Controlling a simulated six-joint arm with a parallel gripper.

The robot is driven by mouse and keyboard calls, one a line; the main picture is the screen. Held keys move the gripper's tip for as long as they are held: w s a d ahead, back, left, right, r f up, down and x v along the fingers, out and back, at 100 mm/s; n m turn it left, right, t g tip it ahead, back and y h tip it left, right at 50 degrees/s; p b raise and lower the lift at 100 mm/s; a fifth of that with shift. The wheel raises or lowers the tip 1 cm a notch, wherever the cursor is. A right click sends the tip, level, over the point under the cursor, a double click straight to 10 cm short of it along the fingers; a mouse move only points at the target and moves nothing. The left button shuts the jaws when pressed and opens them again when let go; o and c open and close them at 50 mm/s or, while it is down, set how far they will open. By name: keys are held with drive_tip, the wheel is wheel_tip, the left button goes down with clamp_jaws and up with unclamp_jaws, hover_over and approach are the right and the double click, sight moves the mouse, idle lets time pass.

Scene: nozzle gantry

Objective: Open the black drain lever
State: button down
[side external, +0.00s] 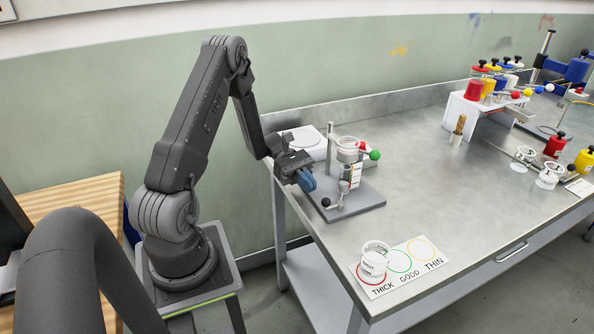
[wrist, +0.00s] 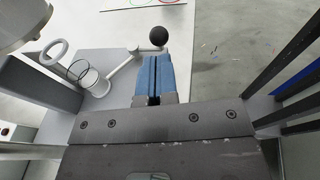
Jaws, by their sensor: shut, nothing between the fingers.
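The black drain lever is a ball knob (side external: 326,203) on a thin light rod, low on the front left of the small stand. In the wrist view the black knob (wrist: 158,36) lies just beyond my fingertips, and its rod runs left to a round valve body (wrist: 97,83). My gripper (side external: 308,184) is shut and empty, its blue fingers pointing down beside the lever. In the wrist view my blue fingertips (wrist: 153,60) lie together close to the rod and knob. I cannot tell whether they touch the lever.
The stand's grey base plate (side external: 362,199) carries a post, a clear cup (side external: 348,150) and a green-knobbed lever (side external: 375,155). Several coloured bottles stand far right. The table middle is clear.

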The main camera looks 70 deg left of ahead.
drive_tip(key=shift+x, duration=1.75)
drive_tip(key=shift+s+d+n+t, duration=0.15)
drive_tip(key=shift+d+n+t, duration=0.1)
drive_tip(key=shift+n+t, duration=0.45)
drive_tip(key=shift+d+t+y, duration=0.15)
drive_tip(key=shift+t+y, duration=0.15)
drive_tip(key=shift+t, duration=0.1)
drive_tip(key=shift+s+d, duration=0.2)
drive_tip(key=shift+d, duration=0.5)
drive_tip(key=shift+s+d, duration=0.2)
drive_tip(key=shift+d, duration=0.45)
drive_tip(key=shift+w+d, duration=0.15)
drive_tip(key=shift+d, duration=0.85)
drive_tip(key=shift+w+d, duration=0.35)
drive_tip(key=shift+d, duration=0.3)
